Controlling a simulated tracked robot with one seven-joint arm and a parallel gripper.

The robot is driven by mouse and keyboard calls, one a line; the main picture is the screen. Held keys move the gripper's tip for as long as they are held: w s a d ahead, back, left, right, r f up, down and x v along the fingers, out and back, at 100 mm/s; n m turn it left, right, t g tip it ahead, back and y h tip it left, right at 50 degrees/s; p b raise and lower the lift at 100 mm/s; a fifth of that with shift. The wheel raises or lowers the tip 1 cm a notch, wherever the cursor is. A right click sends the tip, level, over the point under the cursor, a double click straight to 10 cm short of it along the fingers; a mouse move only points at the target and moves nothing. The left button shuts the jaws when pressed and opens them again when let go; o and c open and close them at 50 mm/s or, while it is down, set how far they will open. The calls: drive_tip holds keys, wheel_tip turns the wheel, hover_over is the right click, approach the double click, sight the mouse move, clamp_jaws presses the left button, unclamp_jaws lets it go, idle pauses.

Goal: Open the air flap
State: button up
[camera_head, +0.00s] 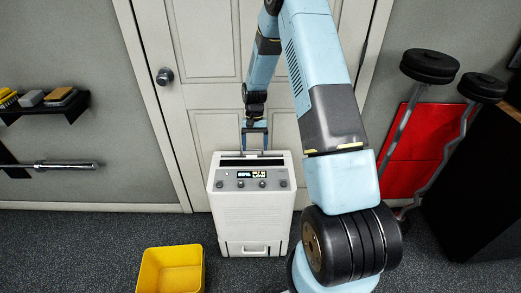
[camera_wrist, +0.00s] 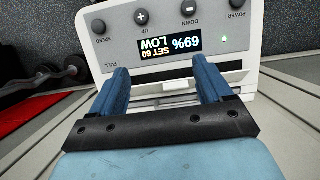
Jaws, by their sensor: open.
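A white dehumidifier (camera_head: 253,205) stands upright on the floor against the door. Its top panel has a lit display (camera_wrist: 167,45) reading 69% LOW and SET 60, with round knobs beside it. Behind the panel is a dark slot (camera_head: 232,162) across the top, where the air flap appears to be; how far the flap is open I cannot tell. My gripper (camera_head: 254,148) is at the back of the top, over the slot. In the wrist view its two blue fingers (camera_wrist: 165,80) are apart, spanning the slot below the display, with nothing clearly held. Contact with the flap cannot be told.
A closed door (camera_head: 205,100) with a round knob is behind the dehumidifier. A yellow bin (camera_head: 170,270) stands on the floor at front left. A wall shelf (camera_head: 75,106) and a bar are at left. Dumbbell-ended bars (camera_head: 430,66) lean by a red panel (camera_head: 412,135) at right.

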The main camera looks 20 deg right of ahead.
drive_tip(key=s+r, duration=0.3)
drive_tip(key=s, duration=0.4)
drive_tip(key=shift+s+r, duration=0.15)
drive_tip(key=shift+s, duration=0.1)
drive_tip(key=shift+a, duration=0.1)
drive_tip(key=s+r+n+t+h, duration=0.15)
drive_tip(key=s+r, duration=0.25)
drive_tip(key=r, duration=0.9)
drive_tip(key=s+r+t+y, duration=0.1)
drive_tip(key=s+r+t, duration=0.25)
drive_tip(key=r, duration=0.95)
drive_tip(key=s+r+n+t, duration=0.1)
drive_tip(key=s+r+t, duration=0.1)
drive_tip(key=s+r, duration=0.4)
drive_tip(key=s+a+r+n+t, duration=0.1)
drive_tip(key=s+r, duration=0.5)
drive_tip(key=s, duration=0.6)
drive_tip(key=shift+s+a+r+t, duration=0.15)
drive_tip(key=shift+s+a+t, duration=0.05)
drive_tip(key=shift+s+t, duration=0.2)
drive_tip(key=shift+h, duration=0.25)
